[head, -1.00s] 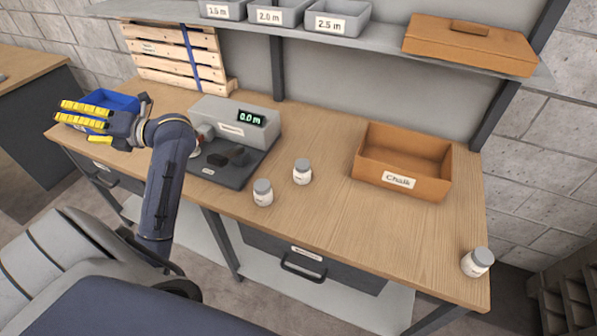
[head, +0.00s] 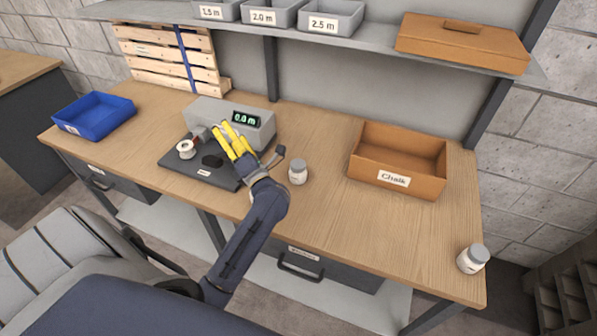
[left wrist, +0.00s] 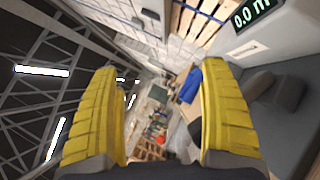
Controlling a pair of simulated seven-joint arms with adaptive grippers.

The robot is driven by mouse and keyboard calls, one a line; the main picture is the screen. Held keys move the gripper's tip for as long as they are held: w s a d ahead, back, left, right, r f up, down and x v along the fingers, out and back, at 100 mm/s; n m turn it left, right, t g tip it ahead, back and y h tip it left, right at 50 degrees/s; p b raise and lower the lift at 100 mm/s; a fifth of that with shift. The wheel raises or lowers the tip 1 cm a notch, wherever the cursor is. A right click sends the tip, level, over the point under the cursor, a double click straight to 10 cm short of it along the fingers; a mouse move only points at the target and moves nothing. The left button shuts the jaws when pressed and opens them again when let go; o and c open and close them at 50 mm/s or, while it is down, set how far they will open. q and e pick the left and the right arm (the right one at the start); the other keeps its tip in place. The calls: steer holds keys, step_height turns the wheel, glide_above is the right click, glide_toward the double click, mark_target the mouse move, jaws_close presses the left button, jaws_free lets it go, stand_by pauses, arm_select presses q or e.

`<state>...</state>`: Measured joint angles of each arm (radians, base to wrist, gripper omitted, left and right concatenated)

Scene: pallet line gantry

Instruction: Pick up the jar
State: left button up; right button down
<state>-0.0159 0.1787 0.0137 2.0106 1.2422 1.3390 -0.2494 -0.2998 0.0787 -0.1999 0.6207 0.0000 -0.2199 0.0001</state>
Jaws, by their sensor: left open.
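A white jar with a grey lid (head: 298,172) stands upright on the workbench, just right of my left forearm and wrist. A third jar, seen earlier left of the first, is now hidden behind my left arm. My left gripper (head: 228,137) is over the measuring machine, its yellow fingers pointing up and left, away from the jars. In the left wrist view its fingers (left wrist: 160,80) are spread with nothing between them, and no jar shows. My right gripper is not in view.
The measuring machine (head: 205,113) has a dark base with a white spool (head: 186,149). A blue bin (head: 93,118) is at the left end and an orange Chalk box (head: 393,180) at the right back. A shelf (head: 330,43) overhangs the rear.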

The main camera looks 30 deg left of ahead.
mark_target(299, 166)
arm_select(q)
steer(key=w+d+f+n+h, duration=0.2)
steer(key=d+f+h, duration=0.1)
steer(key=d, duration=0.3)
steer(key=w+d+f+n+t+h, duration=0.1)
steer(key=w+d+f+n+h, duration=0.1)
steer(key=d, duration=0.4)
steer(key=w+d+f+n+h, duration=0.3)
steer(key=d+f+h, duration=0.2)
steer(key=d+f, duration=0.1)
steer(key=shift+d+f+n, duration=0.3)
steer(key=shift+d+n, duration=0.1)
steer(key=shift+d, duration=0.1)
steer(key=shift+w+f+h, duration=0.1)
steer(key=shift+f+h, duration=0.05)
steer(key=shift+h, duration=0.25)
steer(key=shift+x, duration=3.5)
steer(key=shift+c, duration=0.3)
steer(key=c, duration=1.4)
